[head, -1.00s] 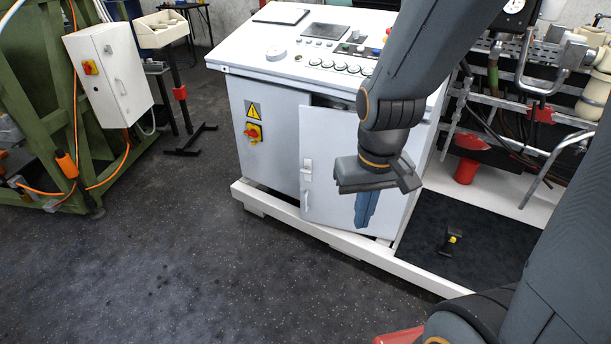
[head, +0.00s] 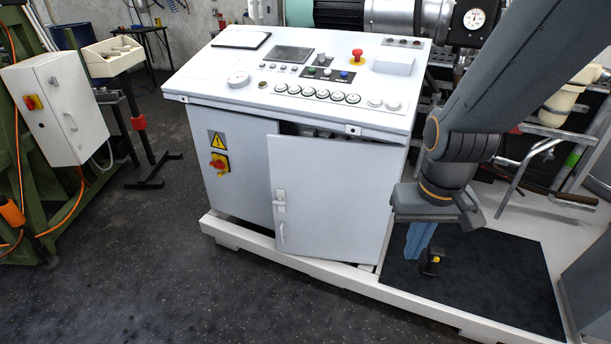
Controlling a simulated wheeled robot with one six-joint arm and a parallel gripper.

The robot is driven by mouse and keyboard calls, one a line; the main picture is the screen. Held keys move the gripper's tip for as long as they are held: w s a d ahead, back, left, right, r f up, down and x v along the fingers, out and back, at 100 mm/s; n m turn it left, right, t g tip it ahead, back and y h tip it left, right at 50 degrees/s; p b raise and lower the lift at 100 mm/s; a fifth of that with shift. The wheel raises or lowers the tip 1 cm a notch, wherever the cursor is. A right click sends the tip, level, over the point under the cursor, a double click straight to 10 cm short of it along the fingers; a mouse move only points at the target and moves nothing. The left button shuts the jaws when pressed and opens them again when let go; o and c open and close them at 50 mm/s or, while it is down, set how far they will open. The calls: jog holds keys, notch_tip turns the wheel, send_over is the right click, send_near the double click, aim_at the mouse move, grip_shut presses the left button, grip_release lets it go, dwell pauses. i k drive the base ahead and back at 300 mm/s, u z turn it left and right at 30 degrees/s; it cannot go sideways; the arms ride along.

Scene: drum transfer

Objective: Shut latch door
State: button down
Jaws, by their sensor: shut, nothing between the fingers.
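The white latch door (head: 335,200) on the front of the control cabinet (head: 228,160) stands ajar. Its left edge stands out from the cabinet front, and a dark gap shows above it. The latch (head: 280,198) and a small handle (head: 282,233) are on its left side. My gripper (head: 418,256) points down to the right of the door, over the dark mat. Its blue fingers are shut and empty, and apart from the door in the picture.
A black and yellow object (head: 432,263) is by my fingertips on the dark mat (head: 490,285). The white base frame (head: 330,277) runs along the cabinet's foot. The floor in front is clear. A grey-white box (head: 55,110) hangs on a green frame at the left.

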aim_at(337, 193)
jog(key=z, duration=0.1)
jog(key=i, duration=1)
jog(key=u, duration=0.65)
